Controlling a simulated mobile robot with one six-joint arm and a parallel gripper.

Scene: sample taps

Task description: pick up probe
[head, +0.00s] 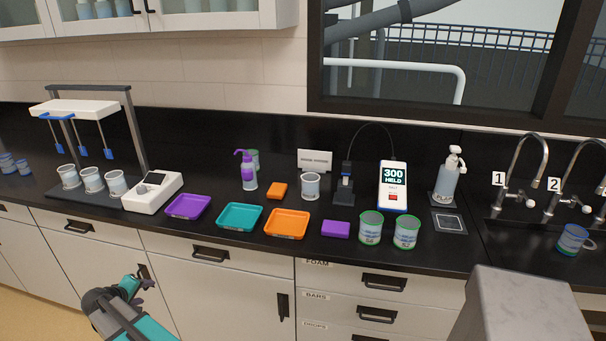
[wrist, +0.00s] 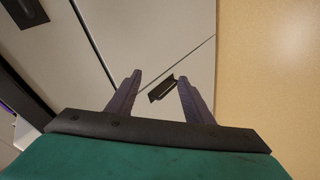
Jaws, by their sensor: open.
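The probe (head: 346,172) appears to be the slim dark piece standing upright in a small black holder (head: 344,197) on the black counter. A thin cable arches from it to a white meter (head: 393,186) whose screen reads 300 HELD. My gripper (head: 142,281) is low at the left front, below the counter edge and well apart from the probe. In the wrist view my gripper (wrist: 160,78) is open and empty, with its purple fingers spread before a cabinet front with a dark handle. The probe is not in the wrist view.
Purple (head: 188,207), teal (head: 240,217) and orange (head: 287,223) trays lie along the counter front. A white cup (head: 310,186) stands left of the holder. Two green-rimmed containers (head: 370,228) and a purple block (head: 336,229) are in front. A soap bottle (head: 447,181) and taps (head: 520,180) are right.

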